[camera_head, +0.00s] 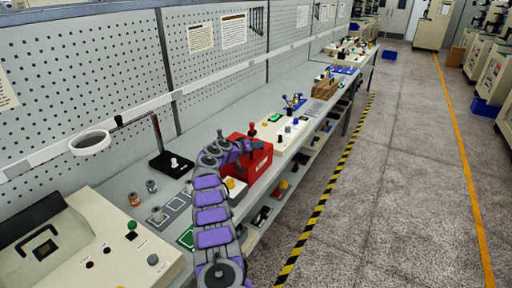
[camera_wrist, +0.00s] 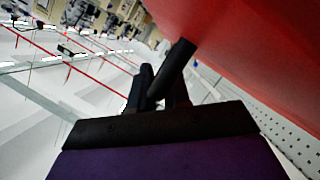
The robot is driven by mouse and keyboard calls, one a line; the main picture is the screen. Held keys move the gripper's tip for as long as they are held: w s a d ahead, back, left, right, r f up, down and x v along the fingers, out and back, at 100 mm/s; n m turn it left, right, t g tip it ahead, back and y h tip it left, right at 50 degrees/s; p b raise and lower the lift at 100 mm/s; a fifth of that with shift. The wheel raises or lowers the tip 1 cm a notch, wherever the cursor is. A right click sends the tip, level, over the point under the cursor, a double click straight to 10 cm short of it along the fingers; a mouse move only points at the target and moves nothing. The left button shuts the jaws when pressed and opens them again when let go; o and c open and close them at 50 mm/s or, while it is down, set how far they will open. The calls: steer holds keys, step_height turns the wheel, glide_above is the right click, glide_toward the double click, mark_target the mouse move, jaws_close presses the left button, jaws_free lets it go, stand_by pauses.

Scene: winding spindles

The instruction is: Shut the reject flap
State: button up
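A red box (camera_head: 258,165) with a white label stands on the bench. In the wrist view the red surface (camera_wrist: 250,45) fills the upper right. A black bar-like handle (camera_wrist: 179,59) runs from the red surface down between the dark fingers of my gripper (camera_wrist: 160,85), which are close together around it. I cannot make out the flap's edge or its angle.
A black stand with a post (camera_head: 170,160) and small metal parts are left of the box. A cream control panel (camera_head: 75,250) is at the near left. More stations (camera_head: 285,130) continue behind. The floor (camera_head: 370,200) to the right is clear.

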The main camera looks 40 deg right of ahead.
steer(key=o, duration=0.4)
steer(key=shift+s+f, duration=0.1)
steer(key=shift+f, duration=0.35)
steer(key=shift+d+r, duration=0.1)
steer(key=shift+w+a+r, duration=0.15)
steer(key=shift+w+a, duration=0.05)
steer(key=shift+a, duration=0.45)
steer(key=p+v, duration=0.1)
steer(key=v, duration=0.7)
steer(key=p+v, duration=0.1)
steer(key=v, duration=0.7)
steer(key=shift+s+r+p, duration=0.2)
steer(key=shift+s+p, duration=0.05)
steer(key=shift+p, duration=0.15)
